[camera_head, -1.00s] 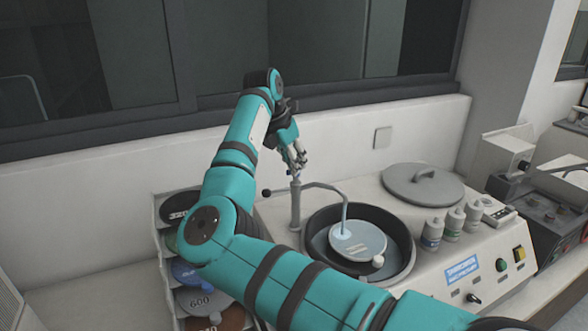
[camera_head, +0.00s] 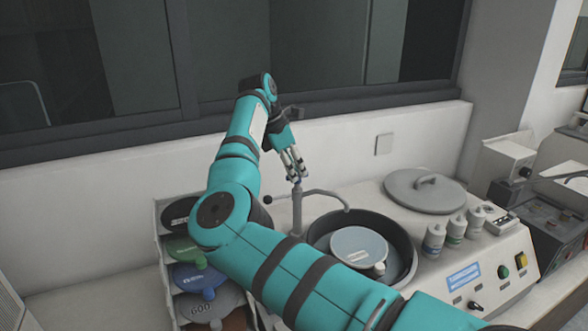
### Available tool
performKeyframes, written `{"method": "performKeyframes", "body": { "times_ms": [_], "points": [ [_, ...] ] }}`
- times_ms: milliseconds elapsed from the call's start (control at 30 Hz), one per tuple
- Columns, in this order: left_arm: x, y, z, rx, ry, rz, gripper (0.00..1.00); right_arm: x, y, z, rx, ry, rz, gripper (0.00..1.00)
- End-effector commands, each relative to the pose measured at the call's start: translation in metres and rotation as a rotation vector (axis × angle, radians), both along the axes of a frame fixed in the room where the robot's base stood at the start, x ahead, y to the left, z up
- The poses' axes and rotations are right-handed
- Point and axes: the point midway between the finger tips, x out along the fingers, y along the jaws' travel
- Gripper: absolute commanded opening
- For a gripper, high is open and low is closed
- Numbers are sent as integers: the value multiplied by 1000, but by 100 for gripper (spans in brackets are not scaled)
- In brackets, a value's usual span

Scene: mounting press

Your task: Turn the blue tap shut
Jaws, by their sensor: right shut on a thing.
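The tap is a grey metal post (camera_head: 297,215) with a curved spout (camera_head: 330,193) reaching right over a dark round bowl (camera_head: 405,258). A small black ball knob (camera_head: 268,199) sits at its left side. My right gripper (camera_head: 294,170) is shut on the top of the tap, coming down from above. No water stream shows below the spout. My left gripper is not in view.
The bowl holds a grey disc (camera_head: 358,244). A grey lid (camera_head: 425,191), several small bottles (camera_head: 433,240) and a front panel with buttons (camera_head: 505,272) lie to the right. A rack of coloured discs (camera_head: 200,276) stands at left. A wall and window are close behind.

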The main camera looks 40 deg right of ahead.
Motion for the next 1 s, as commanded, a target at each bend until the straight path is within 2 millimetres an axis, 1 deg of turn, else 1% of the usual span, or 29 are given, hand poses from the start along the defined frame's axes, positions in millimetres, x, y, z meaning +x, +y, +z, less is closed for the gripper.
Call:
{"method": "performKeyframes", "body": {
  "times_ms": [133, 167, 300, 333, 567, 667, 767, 1000],
  "points": [
    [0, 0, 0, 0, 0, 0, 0, 0, 0, 1, -1, -3, -2, 0],
    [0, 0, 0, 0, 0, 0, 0, 0, 0, 1, -1, -3, -2, 14],
    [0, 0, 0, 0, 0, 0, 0, 0, 0, 1, -1, -2, -1, 32],
    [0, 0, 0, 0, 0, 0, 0, 0, 0, 0, -1, -2, -1, 34],
    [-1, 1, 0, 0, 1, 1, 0, 0, 0, 1, 0, -1, 0, 34],
    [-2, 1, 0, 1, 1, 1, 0, 1, 2, 5, -1, -2, 1, 34],
    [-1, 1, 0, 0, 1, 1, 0, 3, 6, 18, 0, -3, 1, 34],
    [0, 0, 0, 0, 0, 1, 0, 9, 25, 65, -1, -4, 3, 34]
  ]
}}
